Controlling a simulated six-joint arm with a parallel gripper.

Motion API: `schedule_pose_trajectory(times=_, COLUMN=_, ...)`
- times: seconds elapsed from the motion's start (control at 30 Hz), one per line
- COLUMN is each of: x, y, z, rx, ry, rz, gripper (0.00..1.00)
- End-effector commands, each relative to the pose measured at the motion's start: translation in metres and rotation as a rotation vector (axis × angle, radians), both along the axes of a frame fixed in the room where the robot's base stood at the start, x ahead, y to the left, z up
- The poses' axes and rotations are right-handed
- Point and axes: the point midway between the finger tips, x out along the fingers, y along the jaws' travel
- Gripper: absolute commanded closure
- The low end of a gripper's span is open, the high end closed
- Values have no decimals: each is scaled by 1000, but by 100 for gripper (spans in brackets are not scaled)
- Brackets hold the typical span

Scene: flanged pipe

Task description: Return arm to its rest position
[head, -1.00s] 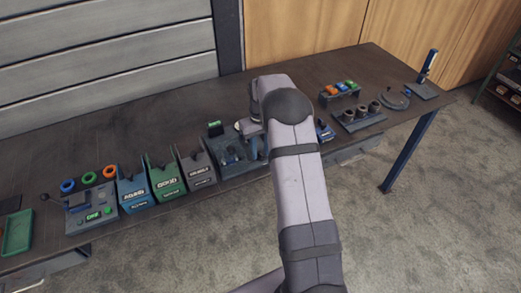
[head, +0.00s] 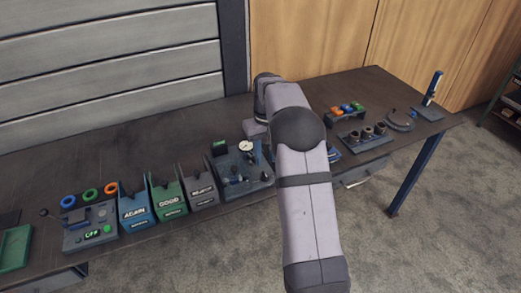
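My arm (head: 305,190) reaches from the bottom of the head view up over the workbench (head: 120,145). Its wrist end (head: 265,100) is above the back middle of the bench, right of the dial gauge. My gripper is hidden behind the arm, so its fingers and anything in them do not show. No flanged pipe can be made out clearly. A grey fixture (head: 243,175) with a white dial gauge (head: 246,147) stands just left of the arm.
Blue "AGAIN" (head: 134,212), green "GOOD" (head: 169,202) and grey "REJECT" (head: 203,192) bins stand left of the fixture. A switch box (head: 90,228) and green tray (head: 15,247) lie further left. Right of the arm are a rack (head: 345,112) and a block with dark cylinders (head: 364,137).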

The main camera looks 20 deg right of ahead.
Motion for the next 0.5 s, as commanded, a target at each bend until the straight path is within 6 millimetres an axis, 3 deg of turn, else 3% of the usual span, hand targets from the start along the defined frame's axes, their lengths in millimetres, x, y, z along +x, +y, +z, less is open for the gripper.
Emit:
schedule_pose_trajectory(times=0.27, x=-5, y=6, z=2, rx=0, ry=1, rz=1, gripper=72)
schedule_pose_trajectory(times=0.5, x=-39, y=39, z=13, rx=0, ry=0, rz=0, gripper=72)
